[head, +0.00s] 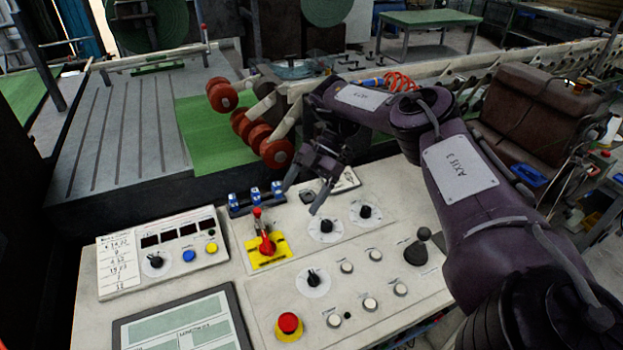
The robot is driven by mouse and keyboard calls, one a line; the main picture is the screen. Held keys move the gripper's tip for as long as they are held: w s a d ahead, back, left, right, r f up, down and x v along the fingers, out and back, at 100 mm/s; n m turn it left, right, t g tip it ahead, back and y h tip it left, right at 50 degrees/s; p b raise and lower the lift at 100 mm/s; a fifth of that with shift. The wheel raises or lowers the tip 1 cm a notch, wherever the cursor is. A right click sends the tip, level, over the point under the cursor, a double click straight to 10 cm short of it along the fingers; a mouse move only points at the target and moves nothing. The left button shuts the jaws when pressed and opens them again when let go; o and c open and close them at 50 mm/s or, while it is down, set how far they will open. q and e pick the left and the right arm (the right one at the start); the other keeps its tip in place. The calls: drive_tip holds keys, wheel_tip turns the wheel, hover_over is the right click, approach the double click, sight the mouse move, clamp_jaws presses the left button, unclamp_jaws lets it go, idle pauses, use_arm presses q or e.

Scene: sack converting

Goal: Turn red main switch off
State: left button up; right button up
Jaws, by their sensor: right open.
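The red main switch (266,245) is a red handle on a yellow plate (260,258), on the light control panel in the middle of the head view. A smaller red-tipped part (257,213) stands just behind it. My right gripper (300,201) hangs above the panel, behind and to the right of the switch. Its two fingers are apart, point down toward the panel, and have nothing between them. The gripper is clear of the switch. My left gripper is not in view.
Around the switch are black rotary knobs (326,226), blue-and-white switches (254,194), a red emergency button (289,324) and a black joystick (416,252). A screen (185,323) lies at front left. Red-ended rollers (276,153) stand behind the panel.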

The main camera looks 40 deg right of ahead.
drive_tip(key=v, duration=0.4)
drive_tip(key=shift+d+r, duration=0.25)
drive_tip(key=shift+r, duration=0.05)
